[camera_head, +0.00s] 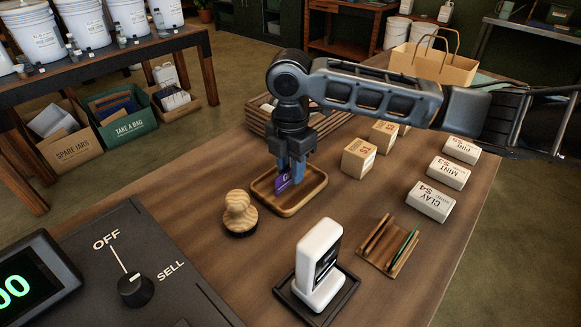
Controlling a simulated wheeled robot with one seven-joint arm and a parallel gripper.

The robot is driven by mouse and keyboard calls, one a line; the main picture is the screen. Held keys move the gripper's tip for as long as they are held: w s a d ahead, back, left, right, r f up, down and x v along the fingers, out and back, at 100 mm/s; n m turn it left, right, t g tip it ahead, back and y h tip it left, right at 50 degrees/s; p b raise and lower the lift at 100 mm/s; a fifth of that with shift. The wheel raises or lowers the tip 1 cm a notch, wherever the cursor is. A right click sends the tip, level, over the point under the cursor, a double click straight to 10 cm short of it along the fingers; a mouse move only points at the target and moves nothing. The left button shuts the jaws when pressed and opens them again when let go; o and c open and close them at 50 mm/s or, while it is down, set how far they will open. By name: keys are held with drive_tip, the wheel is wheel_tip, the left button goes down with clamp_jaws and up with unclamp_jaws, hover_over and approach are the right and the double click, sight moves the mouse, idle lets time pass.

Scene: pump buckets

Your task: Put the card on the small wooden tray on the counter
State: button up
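The small wooden tray (306,199) lies on the counter, in the middle of the view. A purple card (283,182) is at my gripper's fingertips, tilted, over the left part of the tray. My gripper (290,180) points down over the tray with its blue fingers close together around the card. The fingers hide part of the card. I cannot tell whether the card's lower edge touches the tray floor.
A white card reader (318,265) on a dark base and a wooden card holder (388,247) with a green card are in front.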

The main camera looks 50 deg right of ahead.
wheel_tip(320, 180, up, 12)
drive_tip(key=b, duration=0.1)
drive_tip(key=shift+a, duration=0.1)
idle(0.7)
